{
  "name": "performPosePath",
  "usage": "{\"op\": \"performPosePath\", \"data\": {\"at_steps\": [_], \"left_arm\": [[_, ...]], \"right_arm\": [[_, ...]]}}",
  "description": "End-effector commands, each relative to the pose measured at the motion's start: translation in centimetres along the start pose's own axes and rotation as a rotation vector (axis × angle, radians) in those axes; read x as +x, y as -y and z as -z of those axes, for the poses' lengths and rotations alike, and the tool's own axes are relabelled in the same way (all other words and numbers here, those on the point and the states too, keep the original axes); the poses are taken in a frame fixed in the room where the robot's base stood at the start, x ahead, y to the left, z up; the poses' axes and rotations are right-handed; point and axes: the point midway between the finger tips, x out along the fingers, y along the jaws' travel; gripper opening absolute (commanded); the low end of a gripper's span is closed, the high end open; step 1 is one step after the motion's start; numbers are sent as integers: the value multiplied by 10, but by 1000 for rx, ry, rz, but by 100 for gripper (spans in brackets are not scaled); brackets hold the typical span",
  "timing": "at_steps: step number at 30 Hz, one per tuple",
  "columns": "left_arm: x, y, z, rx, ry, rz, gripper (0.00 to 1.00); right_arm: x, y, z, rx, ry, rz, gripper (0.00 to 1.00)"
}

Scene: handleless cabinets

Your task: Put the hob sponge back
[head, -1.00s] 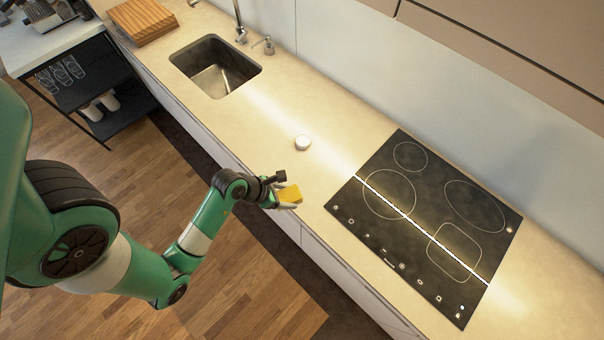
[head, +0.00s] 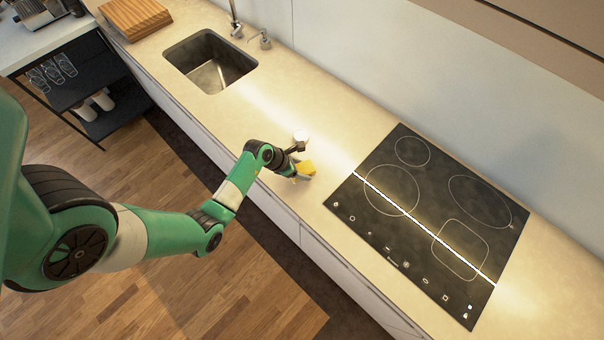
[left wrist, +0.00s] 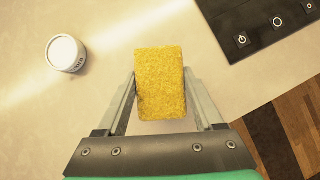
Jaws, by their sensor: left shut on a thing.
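My left gripper (head: 303,171) is shut on a yellow sponge (head: 308,168) and holds it over the counter, between the sink and the hob. In the left wrist view the sponge (left wrist: 160,84) sits between the two fingers. The black hob (head: 430,215) lies to the right of the gripper, and its corner (left wrist: 262,22) shows at the top right of the left wrist view. I cannot tell how high the sponge is above the counter. My right gripper does not show.
A small white round container (left wrist: 65,54) stands on the counter left of the sponge; in the head view it (head: 301,136) is just behind the gripper. The sink (head: 210,62) and a wooden board stack (head: 135,18) are further left. The counter (head: 340,115) behind the gripper is clear.

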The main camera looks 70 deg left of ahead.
Motion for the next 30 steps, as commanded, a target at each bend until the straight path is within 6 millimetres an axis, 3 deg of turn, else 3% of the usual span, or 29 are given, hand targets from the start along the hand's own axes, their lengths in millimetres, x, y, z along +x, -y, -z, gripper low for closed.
{"op": "performPosePath", "data": {"at_steps": [9, 19, 20, 24, 30], "left_arm": [[32, -4, 17, -1, -2, 0, 17], [34, -4, 18, 0, -1, -1, 17], [34, -4, 18, 0, -1, -1, 72], [33, -3, 18, 0, -1, -1, 97], [33, -3, 18, 0, -1, -1, 99]], "right_arm": [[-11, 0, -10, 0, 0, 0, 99], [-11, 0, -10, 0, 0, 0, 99], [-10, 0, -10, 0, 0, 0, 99], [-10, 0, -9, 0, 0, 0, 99], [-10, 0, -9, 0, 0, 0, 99]]}}
